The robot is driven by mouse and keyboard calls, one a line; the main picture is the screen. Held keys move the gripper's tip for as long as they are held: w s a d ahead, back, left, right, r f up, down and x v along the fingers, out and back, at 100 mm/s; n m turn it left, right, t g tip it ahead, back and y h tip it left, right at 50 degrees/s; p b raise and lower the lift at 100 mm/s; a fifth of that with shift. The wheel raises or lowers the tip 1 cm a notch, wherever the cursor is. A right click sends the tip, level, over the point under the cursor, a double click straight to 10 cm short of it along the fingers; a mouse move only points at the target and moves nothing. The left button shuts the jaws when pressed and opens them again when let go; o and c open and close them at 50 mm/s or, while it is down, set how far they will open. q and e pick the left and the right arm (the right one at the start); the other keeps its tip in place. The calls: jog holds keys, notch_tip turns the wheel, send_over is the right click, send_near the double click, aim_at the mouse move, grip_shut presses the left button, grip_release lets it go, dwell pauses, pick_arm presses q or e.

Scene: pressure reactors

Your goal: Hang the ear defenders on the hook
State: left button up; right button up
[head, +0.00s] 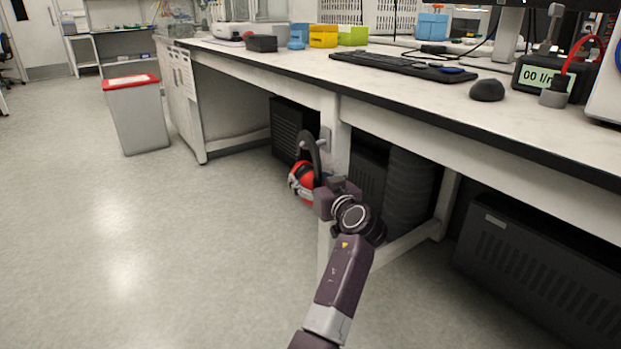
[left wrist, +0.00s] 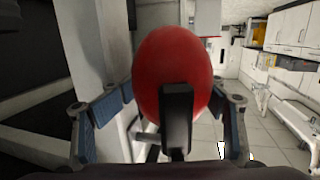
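The ear defenders (head: 301,178) have red cups and a dark headband that arches upward. They are beside the white table leg, under the bench edge, clear of the floor. A small grey hook (head: 325,138) is on the leg, close to the top of the headband; I cannot tell whether the band rests on it. My left gripper (head: 318,192) is at the cups. In the left wrist view, a red cup (left wrist: 172,65) of the ear defenders fills the space between my fingers, with the fingertips against its sides. My right gripper is not in view.
The bench top (head: 290,57) overhangs the leg and carries a keyboard (head: 400,66) and a black mouse (head: 487,90). Dark cabinets (head: 545,265) stand beneath it. A grey bin with a red rim (head: 137,118) stands at the left.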

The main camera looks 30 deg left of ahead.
aim_at(320, 143)
pick_arm(q)
jog(key=shift+w+d+f, duration=0.3)
jog(key=shift+w+d, duration=0.15)
jog(key=shift+d, duration=0.3)
jog(key=shift+w+d+f, duration=0.1)
jog(key=shift+w+d, duration=0.05)
jog(key=shift+r, duration=0.4)
jog(key=r, duration=0.9)
jog(key=shift+a+r, duration=0.2)
jog(key=shift+r, duration=0.15)
